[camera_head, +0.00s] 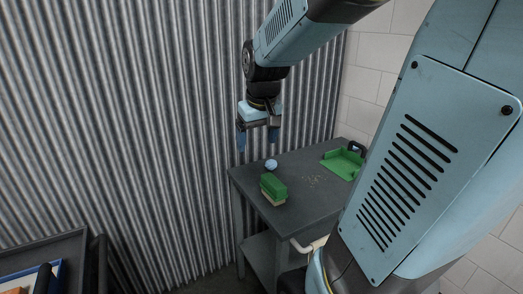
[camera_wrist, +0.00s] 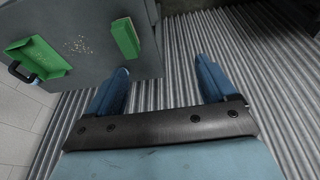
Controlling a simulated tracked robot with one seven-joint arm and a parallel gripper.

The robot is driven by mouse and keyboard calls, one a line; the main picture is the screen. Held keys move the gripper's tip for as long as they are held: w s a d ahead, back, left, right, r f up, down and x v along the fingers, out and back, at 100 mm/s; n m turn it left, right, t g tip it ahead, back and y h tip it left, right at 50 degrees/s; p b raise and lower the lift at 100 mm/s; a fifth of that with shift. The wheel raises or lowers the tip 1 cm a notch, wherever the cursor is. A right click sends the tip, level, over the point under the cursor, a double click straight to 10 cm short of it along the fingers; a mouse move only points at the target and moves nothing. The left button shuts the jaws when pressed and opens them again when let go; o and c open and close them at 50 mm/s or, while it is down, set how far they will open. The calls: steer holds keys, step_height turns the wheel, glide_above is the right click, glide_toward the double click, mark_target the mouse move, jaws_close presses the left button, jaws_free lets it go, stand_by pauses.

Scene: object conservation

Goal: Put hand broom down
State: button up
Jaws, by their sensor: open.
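The hand broom (camera_head: 273,188), a green block with pale bristles underneath, rests on the dark grey table (camera_head: 290,215) near its front left part. It also shows in the wrist view (camera_wrist: 125,39) on the table top. My gripper (camera_head: 257,140) is above the table's back left edge, higher than the broom and apart from it. Its two blue fingers (camera_wrist: 160,78) are spread wide with nothing between them.
A green dustpan (camera_head: 343,163) with a black handle lies at the table's back right. Crumbs (camera_head: 312,181) are scattered mid-table. Corrugated metal wall (camera_head: 130,120) stands behind. A dark tray (camera_head: 45,262) is at lower left.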

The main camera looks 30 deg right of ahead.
steer(key=s+a+r+t, duration=0.1)
steer(key=s+a, duration=0.1)
steer(key=s, duration=0.4)
steer(key=s+a+r+t, duration=0.1)
steer(key=s+a+r, duration=0.1)
steer(key=s, duration=0.4)
steer(key=shift+s+a+r, duration=0.3)
steer(key=shift+s+a, duration=0.1)
steer(key=shift+a, duration=0.3)
steer(key=shift+o, duration=0.5)
